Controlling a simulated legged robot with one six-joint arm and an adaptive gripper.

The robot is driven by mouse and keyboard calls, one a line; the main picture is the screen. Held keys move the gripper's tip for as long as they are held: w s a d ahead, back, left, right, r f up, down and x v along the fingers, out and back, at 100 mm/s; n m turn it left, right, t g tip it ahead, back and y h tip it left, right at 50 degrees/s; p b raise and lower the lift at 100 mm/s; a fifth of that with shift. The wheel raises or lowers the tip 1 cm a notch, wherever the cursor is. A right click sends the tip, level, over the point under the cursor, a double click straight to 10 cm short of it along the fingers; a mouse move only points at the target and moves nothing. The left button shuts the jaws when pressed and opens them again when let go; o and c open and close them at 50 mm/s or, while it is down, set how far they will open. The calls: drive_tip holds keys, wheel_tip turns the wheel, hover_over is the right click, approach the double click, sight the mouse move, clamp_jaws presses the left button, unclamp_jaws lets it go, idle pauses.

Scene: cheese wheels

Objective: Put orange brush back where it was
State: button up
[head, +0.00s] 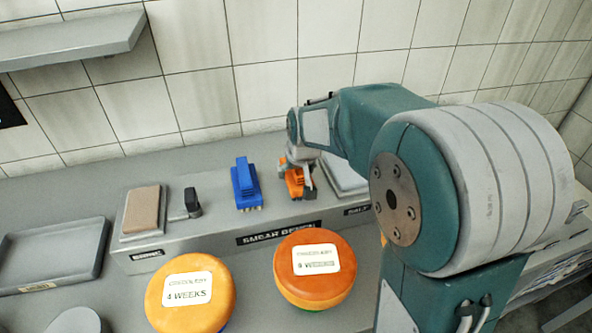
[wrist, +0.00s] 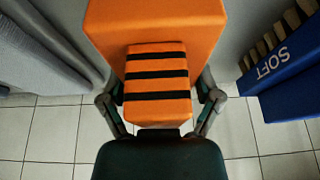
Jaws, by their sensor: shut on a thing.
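The orange brush (head: 295,181) is at the raised shelf behind the cheese wheels, to the right of a blue brush (head: 246,184). My gripper (head: 299,160) is above it and shut on it. In the wrist view the orange brush (wrist: 157,30) fills the middle, and its ribbed handle with black stripes sits between the fingers of my gripper (wrist: 158,97). The blue brush (wrist: 285,75), marked SOFT, stands to the right there, apart from the orange one. I cannot tell whether the orange brush touches the shelf.
The shelf (head: 200,237) carries a SMEAR BENCH label. A tan block (head: 142,197) on a pad and a small dark item (head: 192,203) lie left. A grey tray (head: 346,178) is close on the right. Two cheese wheels (head: 190,310) (head: 314,285) stand in front. A tiled wall is behind.

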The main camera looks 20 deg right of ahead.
drive_tip(key=shift+a, duration=0.15)
drive_tip(key=o, duration=1)
drive_tip(key=shift+o, duration=0.2)
drive_tip(key=v, duration=1.1)
drive_tip(key=shift+r, duration=0.1)
drive_tip(key=shift+s+r, duration=0.3)
drive_tip(key=shift+r, duration=0.2)
drive_tip(key=shift+t, duration=0.5)
drive_tip(key=s, duration=0.6)
drive_tip(key=s+f, duration=0.1)
drive_tip(key=s, duration=0.6)
drive_tip(key=s+f, duration=0.1)
drive_tip(key=s, duration=0.6)
drive_tip(key=shift+s+a, duration=0.1)
drive_tip(key=shift+s, duration=0.05)
drive_tip(key=shift+s+f, duration=0.3)
drive_tip(key=shift+s, duration=0.05)
